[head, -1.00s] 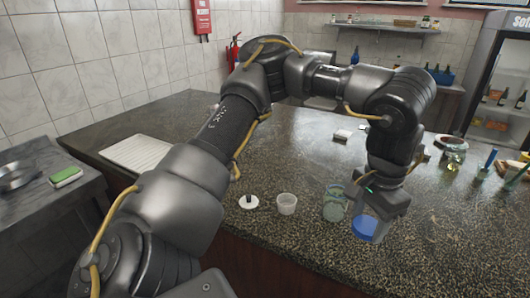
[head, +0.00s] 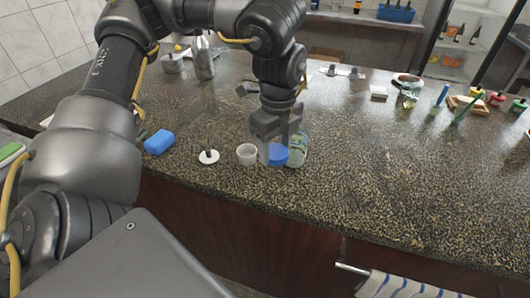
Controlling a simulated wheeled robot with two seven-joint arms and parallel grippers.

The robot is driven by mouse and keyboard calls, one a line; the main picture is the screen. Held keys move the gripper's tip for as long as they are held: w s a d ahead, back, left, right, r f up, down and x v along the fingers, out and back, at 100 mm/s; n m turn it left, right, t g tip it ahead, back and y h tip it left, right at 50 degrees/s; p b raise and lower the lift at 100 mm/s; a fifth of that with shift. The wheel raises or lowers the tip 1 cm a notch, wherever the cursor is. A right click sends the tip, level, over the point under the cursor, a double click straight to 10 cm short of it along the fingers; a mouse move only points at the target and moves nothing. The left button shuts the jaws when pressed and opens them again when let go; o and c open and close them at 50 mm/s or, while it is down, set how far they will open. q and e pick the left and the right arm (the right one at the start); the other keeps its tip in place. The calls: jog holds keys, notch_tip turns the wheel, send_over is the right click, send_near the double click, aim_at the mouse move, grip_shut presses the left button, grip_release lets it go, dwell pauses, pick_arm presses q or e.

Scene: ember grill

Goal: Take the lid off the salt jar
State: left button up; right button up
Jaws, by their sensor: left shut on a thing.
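My left gripper (head: 277,148) points down over the counter and is shut on a round blue lid (head: 279,156). The lid is held just in front of and to the left of a clear glass jar (head: 299,151) with greenish marks, and overlaps it in view. The jar stands upright and its top is partly hidden by the gripper. Whether the lid touches the counter I cannot tell. My right gripper is out of view.
A small whitish cup (head: 247,154) stands just left of the lid. A white disc with a dark knob (head: 208,157) and a blue block (head: 159,142) lie farther left.

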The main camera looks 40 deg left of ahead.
pick_arm(q)
jog(key=s+a+m, duration=0.2)
jog(key=s+m, duration=0.1)
jog(key=m, duration=0.7)
jog(key=s+a+m+p, duration=0.1)
jog(key=s+a+m, duration=0.2)
jog(key=m, duration=0.7)
jog(key=shift+r, duration=0.2)
jog(key=w+f+p, duration=0.1)
jog(key=w+f, duration=0.2)
jog(key=w, duration=0.1)
jog(key=w+a+f+p, duration=0.1)
jog(key=w+f, duration=0.2)
jog(key=w, duration=0.2)
jog(key=w+a+f+p, duration=0.1)
jog(key=w+f, duration=0.2)
jog(key=w, duration=0.1)
jog(key=shift+w, duration=0.15)
jog(key=shift+w+f, duration=0.35)
jog(key=shift+f, duration=0.3)
notch_tip(320, 180, down, 3)
jog(key=shift+r+p, duration=0.1)
jog(key=shift+p, duration=0.35)
